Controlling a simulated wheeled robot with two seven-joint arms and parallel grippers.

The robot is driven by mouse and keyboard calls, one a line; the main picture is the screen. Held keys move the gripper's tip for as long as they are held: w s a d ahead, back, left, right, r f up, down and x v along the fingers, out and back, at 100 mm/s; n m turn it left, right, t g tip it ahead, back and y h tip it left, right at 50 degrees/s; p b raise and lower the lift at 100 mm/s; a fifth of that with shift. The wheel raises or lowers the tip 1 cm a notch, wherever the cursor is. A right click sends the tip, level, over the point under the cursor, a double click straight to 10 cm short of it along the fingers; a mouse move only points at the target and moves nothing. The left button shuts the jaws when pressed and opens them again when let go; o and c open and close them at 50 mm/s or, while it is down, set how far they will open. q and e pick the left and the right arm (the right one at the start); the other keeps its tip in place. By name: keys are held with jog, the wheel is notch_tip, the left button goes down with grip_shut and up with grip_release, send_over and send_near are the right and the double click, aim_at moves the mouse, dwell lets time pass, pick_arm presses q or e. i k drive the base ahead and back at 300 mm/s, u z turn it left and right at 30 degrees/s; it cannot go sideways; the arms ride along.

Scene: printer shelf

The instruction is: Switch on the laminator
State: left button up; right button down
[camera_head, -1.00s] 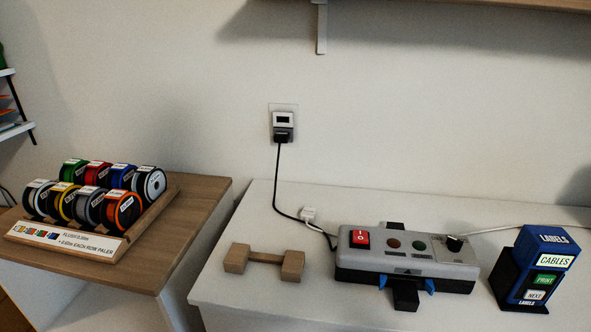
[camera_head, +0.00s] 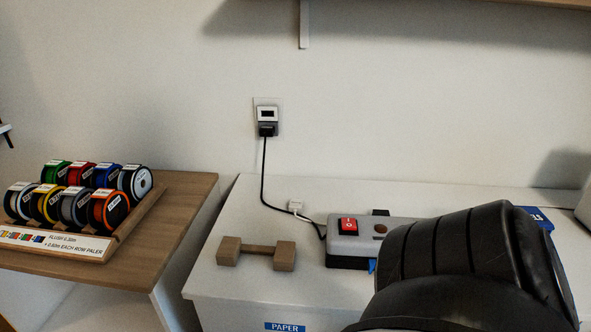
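The laminator (camera_head: 365,224) is a grey box with a dark base on the white cabinet top, right of centre. Its red rocker switch (camera_head: 348,225), marked I and O, is on the left of its top face and in clear view. A dark brownish lamp (camera_head: 380,230) shows beside the switch. A large black ribbed part of my own arm covers the laminator's right part, including its other lamp and knob. Neither of my grippers is in the picture.
A wooden block stand (camera_head: 256,253) lies left of the laminator. A black cord runs to the wall plug (camera_head: 267,121). A rack of coloured spools (camera_head: 80,195) stands on the wooden table at left. The label box (camera_head: 541,217) is mostly hidden.

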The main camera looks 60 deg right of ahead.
aim_at(346, 223)
jog(key=u, duration=0.05)
jog(key=k, duration=0.35)
jog(key=z, duration=1.1)
